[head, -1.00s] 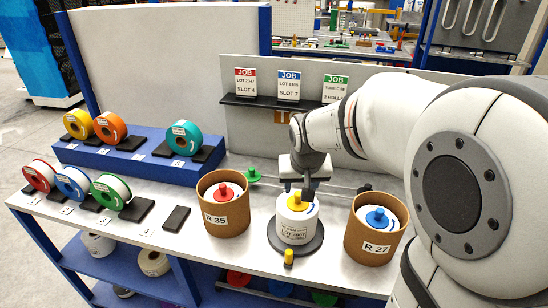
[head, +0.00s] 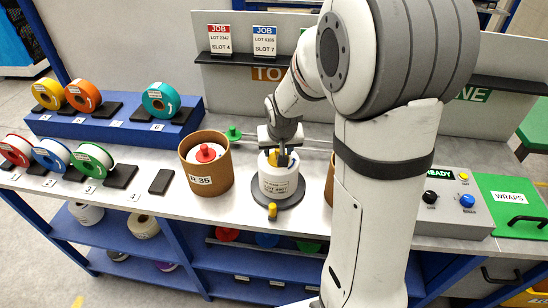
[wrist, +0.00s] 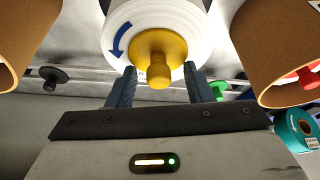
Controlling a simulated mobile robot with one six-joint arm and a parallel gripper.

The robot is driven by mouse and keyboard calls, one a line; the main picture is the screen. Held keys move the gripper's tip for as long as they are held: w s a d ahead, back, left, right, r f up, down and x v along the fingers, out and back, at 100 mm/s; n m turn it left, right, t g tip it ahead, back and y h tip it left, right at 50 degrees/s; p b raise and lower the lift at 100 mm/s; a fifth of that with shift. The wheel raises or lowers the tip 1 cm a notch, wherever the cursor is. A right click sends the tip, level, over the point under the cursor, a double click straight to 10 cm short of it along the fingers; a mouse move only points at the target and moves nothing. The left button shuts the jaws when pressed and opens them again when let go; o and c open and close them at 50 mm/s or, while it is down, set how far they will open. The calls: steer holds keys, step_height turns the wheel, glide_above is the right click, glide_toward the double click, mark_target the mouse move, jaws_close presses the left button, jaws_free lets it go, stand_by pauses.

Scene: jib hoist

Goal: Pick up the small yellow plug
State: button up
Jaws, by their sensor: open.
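A yellow plug with a round flange and a small knob (wrist: 158,58) sits on the end of a white roll (head: 279,184). In the head view it is mostly hidden by my gripper (head: 281,160). In the wrist view my gripper (wrist: 162,80) is open, its two fingers on either side of the knob with gaps; I cannot tell their depth relative to it. A second small yellow piece (head: 272,211) stands upright at the front of the roll's dark round base (head: 290,199).
A green plug (head: 233,133) is behind. A control box (head: 452,212) is at right.

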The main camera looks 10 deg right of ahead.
jaws_close()
stand_by(0.3)
steer(key=shift+r, duration=0.15)
